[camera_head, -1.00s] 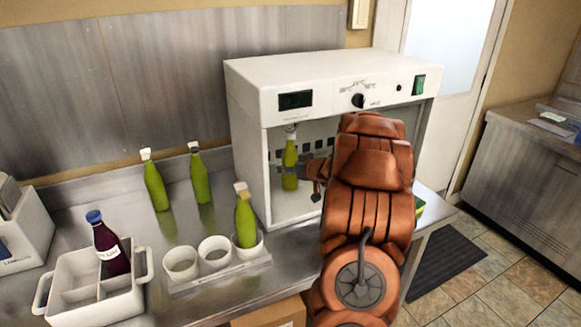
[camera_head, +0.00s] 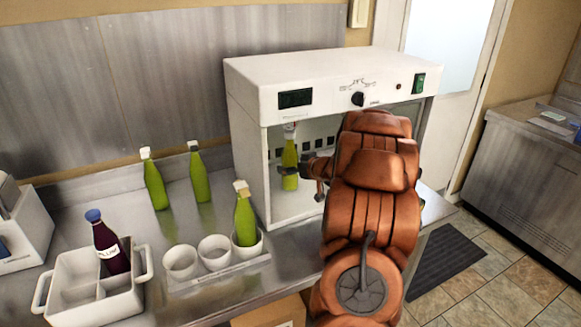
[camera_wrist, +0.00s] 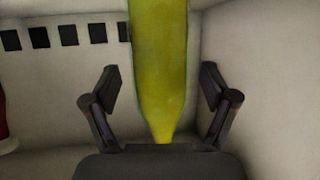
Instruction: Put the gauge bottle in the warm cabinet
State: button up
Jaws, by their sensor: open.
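A green bottle with a pale top, which looks like the gauge bottle (camera_head: 290,165), stands upright inside the white warm cabinet (camera_head: 245,140). Its base looks to be on the cabinet floor, though contact is hard to tell. My gripper (camera_head: 312,170) reaches into the cabinet from the right and is beside the bottle. In the wrist view my gripper (camera_wrist: 160,88) has its fingers spread wide, with the green bottle (camera_wrist: 160,60) between or just beyond them and visible gaps on both sides. My arm hides the right part of the cabinet's opening.
Two green bottles (camera_head: 155,182) (camera_head: 200,178) stand at the back of the counter. Another green bottle (camera_head: 244,218) sits in the right cup of a three-cup rack (camera_head: 215,273). A dark bottle (camera_head: 108,245) is in a white caddy (camera_head: 78,262). A perforated wall backs the cabinet.

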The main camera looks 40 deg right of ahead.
jog(key=b+v, duration=0.1)
jog(key=v, duration=0.9)
jog(key=shift+s, duration=0.2)
jog(key=shift+a, duration=0.1)
jog(key=a+r+m+g+h, duration=0.25)
jog(key=a+g+h, duration=0.3)
jog(key=a, duration=0.35)
jog(key=s+a+f+n+g+y, duration=0.1)
jog(key=s+a+f+g+y, duration=0.1)
jog(key=s+a, duration=0.7)
jog(key=s+a+f+n+g+y, duration=0.1)
jog(key=s+a+g+y, duration=0.2)
jog(key=s+a, duration=0.6)
jog(key=s+a+f+n+g+y, duration=0.2)
jog(key=s+a+g, duration=0.2)
jog(key=s+a, duration=0.5)
jog(key=a, duration=0.6)
jog(key=shift+s+a+f, duration=0.25)
jog(key=shift+s+f, duration=0.15)
jog(key=shift+g, duration=0.25)
